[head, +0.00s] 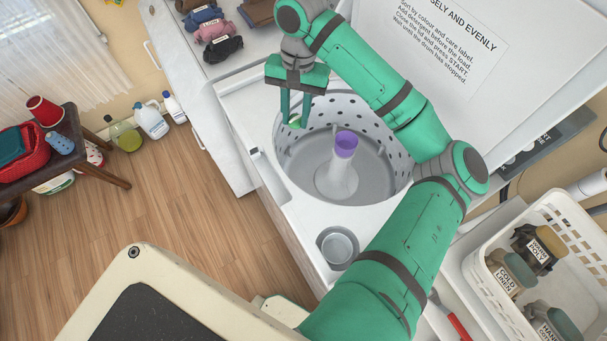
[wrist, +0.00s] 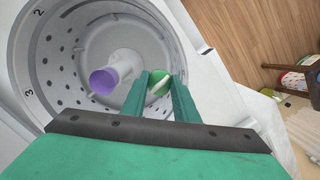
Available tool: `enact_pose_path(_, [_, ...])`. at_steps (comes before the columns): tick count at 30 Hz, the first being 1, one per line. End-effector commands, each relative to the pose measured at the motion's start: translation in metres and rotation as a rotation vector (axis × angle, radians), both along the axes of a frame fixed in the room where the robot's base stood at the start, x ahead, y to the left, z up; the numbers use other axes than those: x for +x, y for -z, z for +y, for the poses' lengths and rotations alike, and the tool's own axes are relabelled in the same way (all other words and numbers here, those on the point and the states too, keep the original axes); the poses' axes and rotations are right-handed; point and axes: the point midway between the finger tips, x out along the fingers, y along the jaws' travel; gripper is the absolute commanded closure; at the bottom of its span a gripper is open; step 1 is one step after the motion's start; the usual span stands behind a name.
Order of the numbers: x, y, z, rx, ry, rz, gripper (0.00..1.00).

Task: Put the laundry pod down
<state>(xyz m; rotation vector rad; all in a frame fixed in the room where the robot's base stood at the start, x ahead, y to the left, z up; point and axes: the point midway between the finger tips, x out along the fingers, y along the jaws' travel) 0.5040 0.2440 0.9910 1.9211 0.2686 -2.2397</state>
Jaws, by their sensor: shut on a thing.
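My gripper (head: 295,120) reaches into the open top of the washing machine, near the left wall of the drum (head: 378,174). Its two green fingers also show in the wrist view (wrist: 160,88), shut on a small green and white laundry pod (wrist: 160,80). In the head view the pod (head: 295,121) is a small bright green bit between the fingertips, mostly hidden by them. The pod is held above the drum floor. A pale agitator with a purple top (head: 346,144) stands in the middle of the drum, to the right of the pod.
A round dispenser cup (head: 338,247) is set in the machine's front corner. The raised lid (head: 440,50) stands behind. A white basket (head: 560,215) with labelled bundles is at right. Folded dark clothes (head: 222,48) lie at top left. A stool (head: 75,135) and bottles (head: 152,120) stand left.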

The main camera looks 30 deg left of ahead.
Motion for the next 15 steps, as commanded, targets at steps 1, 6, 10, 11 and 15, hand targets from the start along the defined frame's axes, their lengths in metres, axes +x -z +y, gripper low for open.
enact_pose_path(1, [0.0,0.001,0.0,0.0,0.0,0.001,0.94])
enact_pose_path(6, [-0.001,0.025,0.0,0.001,0.001,0.002,0.94])
enact_pose_path(10, [-0.001,0.046,0.0,0.001,0.0,0.004,0.94])
enact_pose_path(11, [-0.001,0.051,0.0,0.001,0.001,0.004,0.94])
enact_pose_path(15, [-0.001,0.076,0.0,0.002,0.001,0.005,0.94])
